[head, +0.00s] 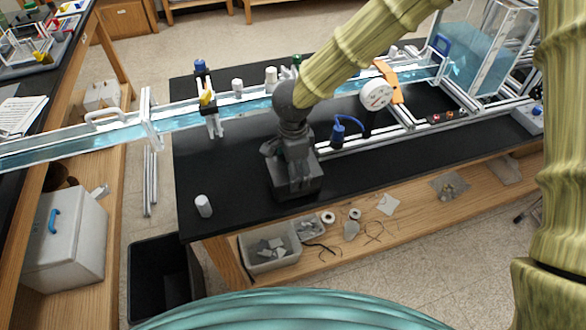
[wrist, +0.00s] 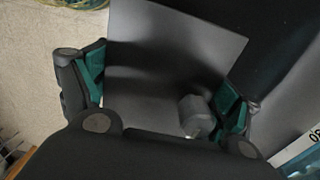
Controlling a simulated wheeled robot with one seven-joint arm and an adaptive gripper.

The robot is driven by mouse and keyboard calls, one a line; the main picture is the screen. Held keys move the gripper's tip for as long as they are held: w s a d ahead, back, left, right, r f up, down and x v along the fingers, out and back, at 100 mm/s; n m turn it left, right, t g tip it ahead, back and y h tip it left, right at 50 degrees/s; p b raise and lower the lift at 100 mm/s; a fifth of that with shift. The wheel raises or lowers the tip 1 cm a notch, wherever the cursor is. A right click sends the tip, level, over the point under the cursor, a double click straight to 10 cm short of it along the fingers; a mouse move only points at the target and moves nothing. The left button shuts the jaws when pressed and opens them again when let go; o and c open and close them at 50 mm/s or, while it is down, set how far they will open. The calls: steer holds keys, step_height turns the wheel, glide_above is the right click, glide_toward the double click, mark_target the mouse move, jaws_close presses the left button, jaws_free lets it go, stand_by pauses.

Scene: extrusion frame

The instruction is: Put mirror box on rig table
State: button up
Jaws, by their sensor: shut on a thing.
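The mirror box (head: 294,184) is a dark grey box with flat faces, under my gripper (head: 290,152) near the front edge of the rig table. The gripper's fingers are closed on it. In the wrist view, a flat dark face of the mirror box (wrist: 170,55) lies between the two green-padded fingers (wrist: 165,95), with a small grey knob near the right finger. The rig table (head: 232,212) has a black top and wooden legs. Whether the box's underside touches the top or hangs just above it, I cannot tell.
A long clear water channel (head: 180,119) runs along the back of the table. A small white cylinder (head: 203,206) stands at the front left corner. A blue-topped fitting (head: 340,132) is right of the gripper. Bare black top lies left and right of the box.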

steer(key=shift+f, duration=0.6)
steer(key=shift+f, duration=0.1)
steer(key=o, duration=0.9)
steer(key=shift+o, duration=0.2)
step_height(320, 180, up, 12)
steer(key=shift+r+b, duration=0.15)
steer(key=shift+b, duration=0.75)
